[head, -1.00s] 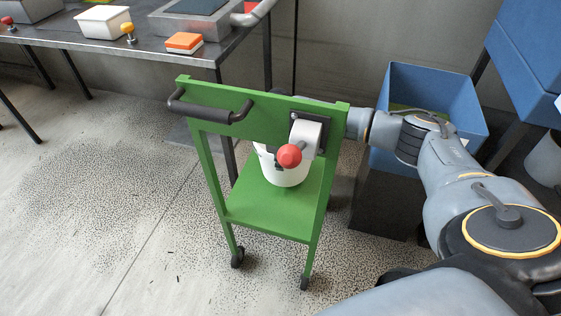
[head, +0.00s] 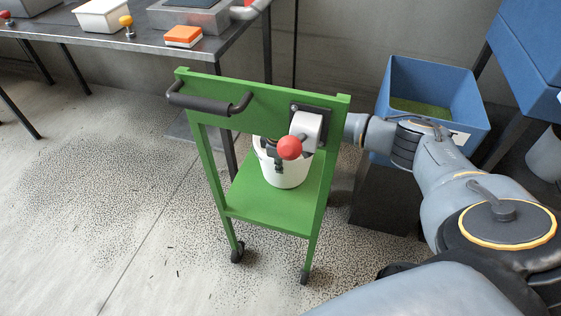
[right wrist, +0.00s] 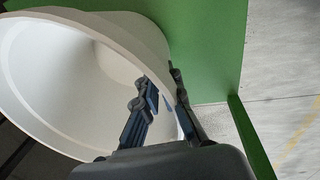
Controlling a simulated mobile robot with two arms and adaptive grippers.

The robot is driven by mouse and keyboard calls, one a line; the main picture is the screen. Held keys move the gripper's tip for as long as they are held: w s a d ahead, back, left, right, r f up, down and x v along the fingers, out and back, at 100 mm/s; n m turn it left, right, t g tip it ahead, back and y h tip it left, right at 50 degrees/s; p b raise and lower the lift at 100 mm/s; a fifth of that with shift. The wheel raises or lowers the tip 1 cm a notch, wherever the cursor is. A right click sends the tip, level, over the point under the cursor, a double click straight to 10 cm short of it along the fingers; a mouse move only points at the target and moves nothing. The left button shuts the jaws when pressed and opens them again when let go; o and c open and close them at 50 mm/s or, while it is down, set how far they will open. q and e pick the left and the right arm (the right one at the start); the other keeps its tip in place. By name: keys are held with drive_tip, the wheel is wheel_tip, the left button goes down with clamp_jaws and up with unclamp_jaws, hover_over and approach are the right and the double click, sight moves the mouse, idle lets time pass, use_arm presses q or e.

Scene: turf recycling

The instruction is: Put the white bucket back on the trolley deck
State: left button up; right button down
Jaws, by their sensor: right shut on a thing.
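The white bucket (head: 287,175) shows at the green trolley (head: 333,150), over the back part of its lower deck (head: 268,207). I cannot tell whether its base touches the deck. The trolley's upper panel and a red knob hide part of it. My right gripper (head: 277,158) reaches in from the right behind the panel and is mostly hidden. In the right wrist view its fingers (right wrist: 163,97) are shut on the rim of the bucket (right wrist: 45,85), which looks tilted there. My left gripper is not in view.
The red knob (head: 289,148) and a white roll-like part (head: 305,130) sit on the trolley panel. A black handle (head: 208,103) sticks out at its left. A blue bin (head: 433,85) stands right of the trolley. A metal table (head: 150,45) stands at back left. The floor at left is clear.

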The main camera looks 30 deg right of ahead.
drive_tip(key=shift+f, duration=0.25)
idle(0.4)
drive_tip(key=c, duration=1.1)
unclamp_jaws()
drive_tip(key=shift+r, duration=0.35)
wheel_tip(320, 180, up, 11)
drive_tip(key=s+a, duration=0.1)
